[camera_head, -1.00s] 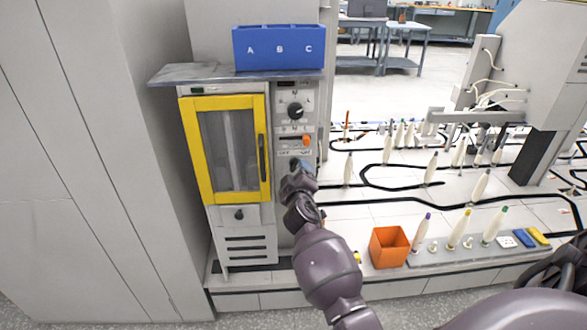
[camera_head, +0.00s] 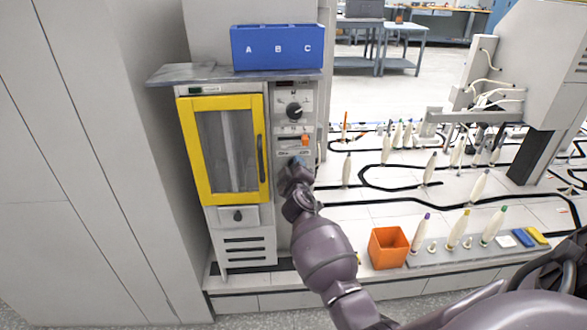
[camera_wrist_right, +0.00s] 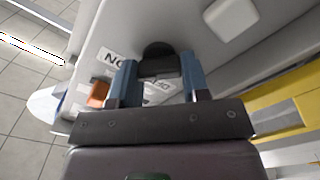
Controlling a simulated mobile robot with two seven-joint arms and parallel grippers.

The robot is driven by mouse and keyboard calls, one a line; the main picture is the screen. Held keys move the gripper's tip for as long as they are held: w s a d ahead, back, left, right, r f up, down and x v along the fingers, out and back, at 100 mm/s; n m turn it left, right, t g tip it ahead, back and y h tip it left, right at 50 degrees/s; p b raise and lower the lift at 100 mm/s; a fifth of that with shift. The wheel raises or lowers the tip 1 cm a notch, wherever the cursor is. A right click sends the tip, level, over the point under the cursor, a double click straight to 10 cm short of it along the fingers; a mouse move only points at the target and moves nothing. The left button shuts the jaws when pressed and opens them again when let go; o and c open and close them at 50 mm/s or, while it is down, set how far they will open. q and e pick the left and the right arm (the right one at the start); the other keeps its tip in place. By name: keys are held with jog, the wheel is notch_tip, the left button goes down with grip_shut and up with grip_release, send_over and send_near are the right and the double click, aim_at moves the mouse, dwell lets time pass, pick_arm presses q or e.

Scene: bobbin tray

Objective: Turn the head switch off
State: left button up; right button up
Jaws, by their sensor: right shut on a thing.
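The head switch is a black rotary knob (camera_wrist_right: 157,50) on the grey front panel, between white labels that read ON and OFF in the right wrist view. My right gripper (camera_wrist_right: 160,68) has its two blue fingers on either side of the knob and is shut on it. In the head view my right gripper (camera_head: 294,163) is at the panel, below the orange lever (camera_head: 305,140), and hides the knob. Which label the knob points to, I cannot tell. My left gripper is not in view.
The cabinet has a yellow-framed door (camera_head: 183,150) left of the panel and another black dial (camera_head: 294,111) above. A blue A-B-C bin (camera_head: 277,47) stands on top. An orange box (camera_head: 388,248) and several bobbins stand on the ledge to the right.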

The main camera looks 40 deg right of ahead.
jog(key=shift+n, duration=0.3)
jog(key=n+p, duration=0.2)
jog(key=n, duration=1.3)
jog(key=shift+f+p, duration=0.2)
jog(key=shift+p, duration=0.2)
jog(key=shift+n, duration=0.3)
jog(key=o, duration=0.8)
jog(key=shift+o, duration=0.6)
